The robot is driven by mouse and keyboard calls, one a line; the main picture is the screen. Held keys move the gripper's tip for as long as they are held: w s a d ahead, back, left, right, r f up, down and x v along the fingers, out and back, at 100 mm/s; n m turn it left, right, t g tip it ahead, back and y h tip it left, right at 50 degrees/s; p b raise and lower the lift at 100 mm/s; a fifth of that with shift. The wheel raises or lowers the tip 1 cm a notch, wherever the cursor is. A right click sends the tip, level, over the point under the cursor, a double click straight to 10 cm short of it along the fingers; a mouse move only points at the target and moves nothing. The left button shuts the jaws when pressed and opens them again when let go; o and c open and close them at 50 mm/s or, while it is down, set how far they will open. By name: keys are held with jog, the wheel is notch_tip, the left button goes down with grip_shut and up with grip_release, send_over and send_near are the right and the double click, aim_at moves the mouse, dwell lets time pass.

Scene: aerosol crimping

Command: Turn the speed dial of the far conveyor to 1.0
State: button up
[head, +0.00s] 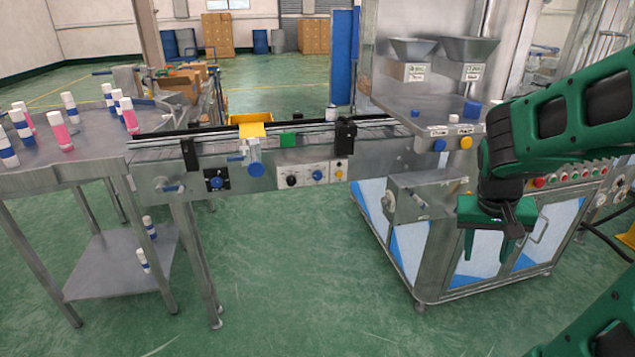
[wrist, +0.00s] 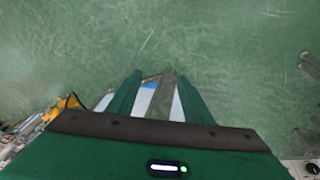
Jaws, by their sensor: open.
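A conveyor (head: 270,140) runs between a round metal table and a filling machine. On its front side are a black plate with a blue knob (head: 216,182), a white panel with a black dial (head: 291,180) and a small blue knob (head: 317,175), and a narrow plate with yellow parts (head: 339,174). I cannot read the labels or dial settings, nor tell which one is the speed dial. My green gripper (head: 488,246) hangs fingers down in front of the machine, to the right of and apart from these controls. The wrist view shows its open, empty fingers (wrist: 157,92).
The round table (head: 85,145) with several pink and blue-banded cans stands left. The filling machine (head: 430,240) stands behind my gripper, with a metal box (head: 428,196) jutting forward. Blue and yellow buttons (head: 465,143) sit above it. The green floor (head: 290,280) before the conveyor is clear.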

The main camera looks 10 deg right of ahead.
jog(key=w+d+f+n+t+h, duration=0.2)
jog(key=w+f+t+h, duration=0.15)
jog(key=w, duration=1.15)
jog(key=n+t+y, duration=0.1)
jog(key=t+y, duration=0.6)
jog(key=t, duration=0.6)
send_near(318, 177)
jog(key=shift+w, duration=4.2)
